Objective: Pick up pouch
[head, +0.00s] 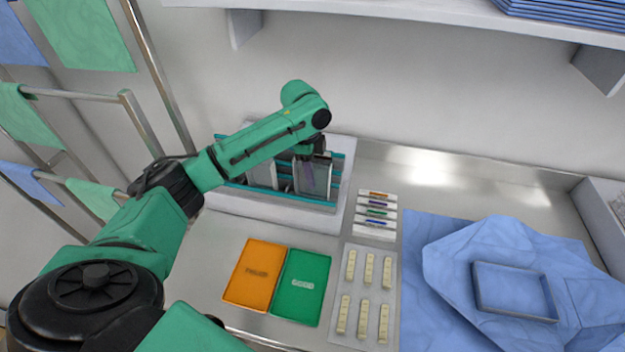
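Several pale grey, flat pouches stand on edge in a rack with teal bars (339,172) at the back of the counter. One pouch (313,178) is on the right side of the rack, with a faint purple mark on it. Another pouch (262,174) stands further left, partly behind my arm. My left gripper (312,153) points down at the top edge of the right pouch. Its fingertips are small and dark, and I cannot tell whether they are closed on the pouch. My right gripper is not in view.
A blue wrap holds a shallow tray (515,291). A shelf (400,14) overhangs.

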